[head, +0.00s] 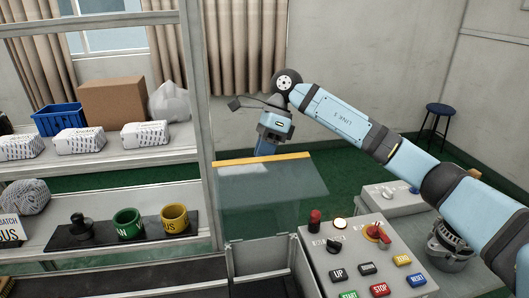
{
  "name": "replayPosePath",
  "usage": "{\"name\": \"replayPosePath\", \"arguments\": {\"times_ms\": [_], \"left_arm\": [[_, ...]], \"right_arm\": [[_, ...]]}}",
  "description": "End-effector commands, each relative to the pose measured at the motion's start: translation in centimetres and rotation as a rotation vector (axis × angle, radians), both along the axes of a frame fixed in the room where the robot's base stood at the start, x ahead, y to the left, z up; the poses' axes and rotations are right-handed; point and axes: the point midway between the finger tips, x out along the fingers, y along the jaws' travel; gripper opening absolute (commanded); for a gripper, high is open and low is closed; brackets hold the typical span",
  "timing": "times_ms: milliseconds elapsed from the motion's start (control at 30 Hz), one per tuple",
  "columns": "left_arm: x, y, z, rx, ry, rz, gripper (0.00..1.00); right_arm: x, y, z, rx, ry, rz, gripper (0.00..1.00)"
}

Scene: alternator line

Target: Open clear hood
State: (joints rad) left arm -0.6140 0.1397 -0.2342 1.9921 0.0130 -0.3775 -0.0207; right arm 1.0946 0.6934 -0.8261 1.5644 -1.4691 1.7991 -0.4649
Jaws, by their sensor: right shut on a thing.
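The clear hood (265,195) is a see-through panel with a yellow-orange strip along its top edge. It stands in the middle of the head view, left of the control box. My right arm reaches in from the right, and its gripper (266,151) is at the far side of the yellow strip, near its middle. The gripper is shut on the hood's edge; the fingertips are partly hidden behind the strip. How far the hood is swung is hard to tell. My left gripper is not in view.
A control box (362,262) with buttons and knobs stands right of the hood, below my right arm. At left, a shelf rack (200,120) holds boxes, a green cup (128,222) and a yellow cup (175,219).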

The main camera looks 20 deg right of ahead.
Motion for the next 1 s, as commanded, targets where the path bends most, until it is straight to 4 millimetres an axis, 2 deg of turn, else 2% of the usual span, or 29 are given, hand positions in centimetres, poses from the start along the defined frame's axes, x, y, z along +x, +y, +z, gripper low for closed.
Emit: {"name": "replayPosePath", "arguments": {"times_ms": [33, 167, 200, 267, 300, 667, 767, 1000], "left_arm": [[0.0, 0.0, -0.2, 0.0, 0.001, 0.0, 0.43], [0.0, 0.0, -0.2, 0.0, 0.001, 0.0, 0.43], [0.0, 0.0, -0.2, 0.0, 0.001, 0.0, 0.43], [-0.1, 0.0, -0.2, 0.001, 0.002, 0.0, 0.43], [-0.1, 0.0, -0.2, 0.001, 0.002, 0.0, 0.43], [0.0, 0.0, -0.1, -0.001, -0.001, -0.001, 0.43], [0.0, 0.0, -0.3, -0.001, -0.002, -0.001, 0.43], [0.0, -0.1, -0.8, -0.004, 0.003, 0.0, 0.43]], "right_arm": [[-0.1, 0.0, -1.0, -0.011, 0.014, -0.004, 0.0], [-0.1, 0.0, -1.0, -0.011, 0.014, -0.004, 0.0], [-0.1, 0.0, -1.0, -0.011, 0.014, -0.003, 0.24], [-0.1, 0.0, -0.9, -0.01, 0.013, -0.003, 0.38], [-0.1, 0.0, -0.9, -0.009, 0.011, -0.003, 0.4], [0.1, -0.3, 0.3, -0.003, 0.003, -0.001, 0.4], [0.5, -1.0, 1.6, -0.004, 0.002, -0.003, 0.4], [1.6, -3.5, 6.4, -0.003, 0.003, -0.002, 0.4]]}}
